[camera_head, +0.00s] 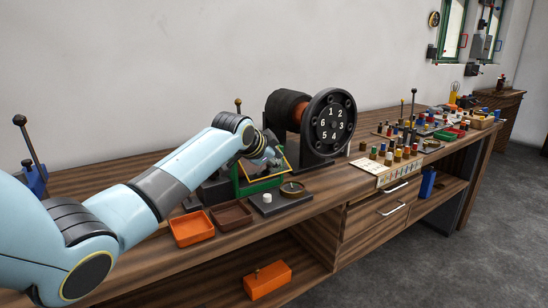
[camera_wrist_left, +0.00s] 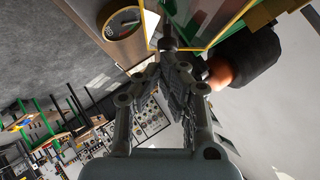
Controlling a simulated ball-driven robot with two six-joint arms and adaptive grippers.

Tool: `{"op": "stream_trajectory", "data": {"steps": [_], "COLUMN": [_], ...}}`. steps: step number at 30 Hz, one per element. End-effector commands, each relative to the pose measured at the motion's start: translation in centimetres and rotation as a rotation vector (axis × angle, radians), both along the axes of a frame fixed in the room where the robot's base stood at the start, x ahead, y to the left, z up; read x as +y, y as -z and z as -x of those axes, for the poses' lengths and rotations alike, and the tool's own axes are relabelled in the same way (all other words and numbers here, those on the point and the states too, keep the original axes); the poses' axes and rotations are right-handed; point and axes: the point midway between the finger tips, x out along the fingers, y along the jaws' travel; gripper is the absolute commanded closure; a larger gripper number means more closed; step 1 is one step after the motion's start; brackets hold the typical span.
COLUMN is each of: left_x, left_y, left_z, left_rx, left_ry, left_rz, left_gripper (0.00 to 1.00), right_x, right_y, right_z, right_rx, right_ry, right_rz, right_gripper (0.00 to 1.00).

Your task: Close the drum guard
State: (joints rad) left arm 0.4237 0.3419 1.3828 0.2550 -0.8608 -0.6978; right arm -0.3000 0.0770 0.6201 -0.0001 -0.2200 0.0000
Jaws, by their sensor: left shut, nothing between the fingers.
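A yellow-edged panel on a green frame (camera_head: 262,184), which looks like the drum guard, stands on the bench just left of the drum. The drum has a dark cylinder (camera_head: 284,106), a copper-coloured part and a black disc numbered 1 to 6 (camera_head: 333,124). My left gripper (camera_head: 272,161) is shut and empty at the yellow-edged panel, partly covering it. In the left wrist view its closed fingers (camera_wrist_left: 168,44) point at a yellow edge (camera_wrist_left: 235,18); I cannot tell whether they touch it. The copper part (camera_wrist_left: 222,72) lies beyond. My right gripper is not in view.
An orange tray (camera_head: 191,229) and a brown tray (camera_head: 231,215) lie before my arm. A black plate with a white knob and round dial (camera_head: 291,188) sits near the bench front. Several small coloured parts crowd the bench's right side. A black-knobbed lever (camera_head: 30,140) stands at left.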

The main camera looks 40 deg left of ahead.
Motion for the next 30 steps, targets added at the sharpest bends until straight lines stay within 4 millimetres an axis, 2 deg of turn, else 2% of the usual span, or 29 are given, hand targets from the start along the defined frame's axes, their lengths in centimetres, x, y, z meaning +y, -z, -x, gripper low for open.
{"op": "stream_trajectory", "data": {"steps": [10, 18, 24, 30], "left_x": [-0.2, 0.3, 0.9, 1.6], "left_y": [2.5, 5.4, 6.8, 7.4], "left_z": [0.1, -0.1, -0.4, -0.7], "left_rx": [-0.066, -0.163, -0.226, -0.226], "left_ry": [0.001, 0.002, 0.002, 0.001], "left_rz": [-0.165, -0.401, -0.554, -0.547], "left_gripper": [1.0, 1.0, 1.0, 1.0], "right_x": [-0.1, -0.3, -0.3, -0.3], "right_y": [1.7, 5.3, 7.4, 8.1], "right_z": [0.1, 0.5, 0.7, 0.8], "right_rx": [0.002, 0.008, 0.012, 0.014], "right_ry": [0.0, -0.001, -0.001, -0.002], "right_rz": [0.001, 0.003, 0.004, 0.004], "right_gripper": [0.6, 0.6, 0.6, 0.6]}}
